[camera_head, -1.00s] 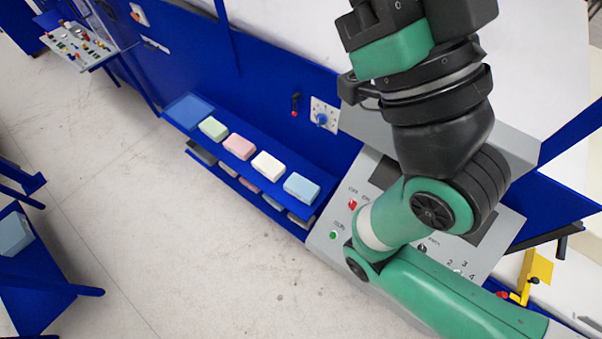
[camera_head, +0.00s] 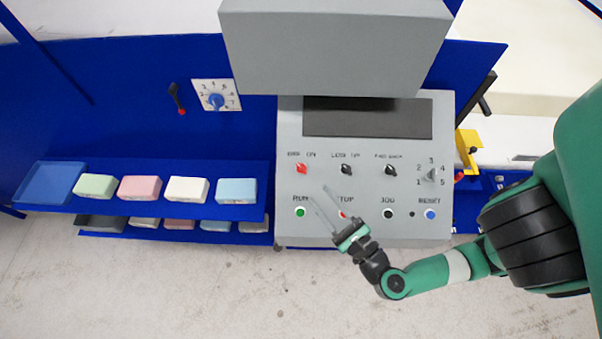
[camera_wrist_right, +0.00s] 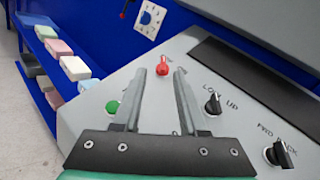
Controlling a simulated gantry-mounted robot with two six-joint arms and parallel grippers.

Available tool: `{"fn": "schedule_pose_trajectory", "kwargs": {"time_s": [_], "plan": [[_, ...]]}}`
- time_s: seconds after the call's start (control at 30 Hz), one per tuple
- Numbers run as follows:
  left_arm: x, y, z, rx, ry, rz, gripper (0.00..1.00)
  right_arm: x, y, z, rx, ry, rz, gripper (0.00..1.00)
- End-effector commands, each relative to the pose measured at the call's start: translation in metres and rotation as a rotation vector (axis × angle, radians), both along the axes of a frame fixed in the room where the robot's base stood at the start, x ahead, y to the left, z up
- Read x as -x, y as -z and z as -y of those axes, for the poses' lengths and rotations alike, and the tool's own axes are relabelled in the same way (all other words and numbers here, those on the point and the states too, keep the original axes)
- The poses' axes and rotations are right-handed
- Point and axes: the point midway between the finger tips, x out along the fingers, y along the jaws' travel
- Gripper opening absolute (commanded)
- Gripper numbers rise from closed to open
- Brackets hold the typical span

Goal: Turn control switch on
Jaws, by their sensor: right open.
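The grey control panel (camera_head: 370,235) stands at the centre of the head view. Its red switch (camera_head: 301,169), whose label ends in "ON", sits at the upper left of the panel. My right gripper (camera_head: 319,194) is open and empty, with its fingers pointing toward the panel's left part, just below and right of the red switch in the picture. In the right wrist view, the red switch (camera_wrist_right: 163,66) shows between and slightly beyond the open fingertips (camera_wrist_right: 160,73). I cannot tell whether the fingers touch anything. My left gripper is not in view.
Black switches (camera_head: 346,170) and several push buttons, including a green one (camera_head: 300,212), are near the fingers. A numbered dial (camera_head: 216,101) is on the blue wall. Coloured foam blocks (camera_head: 187,190) lie on a blue shelf at left. A grey housing (camera_head: 335,45) overhangs the panel.

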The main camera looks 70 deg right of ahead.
Motion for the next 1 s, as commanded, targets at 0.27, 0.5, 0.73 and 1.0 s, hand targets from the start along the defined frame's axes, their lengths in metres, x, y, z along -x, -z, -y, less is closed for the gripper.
{"fn": "schedule_pose_trajectory", "kwargs": {"time_s": [0.27, 0.5, 0.73, 1.0], "plan": [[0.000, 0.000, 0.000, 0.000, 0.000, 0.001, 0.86, 0.008, 0.009, 0.009, -0.022, 0.030, -0.018, 0.42], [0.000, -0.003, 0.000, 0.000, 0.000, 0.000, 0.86, -0.004, 0.008, 0.019, -0.022, 0.036, -0.017, 0.42], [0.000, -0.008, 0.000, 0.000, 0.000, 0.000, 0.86, -0.024, 0.007, 0.034, -0.020, 0.036, -0.017, 0.42], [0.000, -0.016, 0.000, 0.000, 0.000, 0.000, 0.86, -0.060, 0.006, 0.063, -0.018, 0.034, -0.015, 0.42]]}}
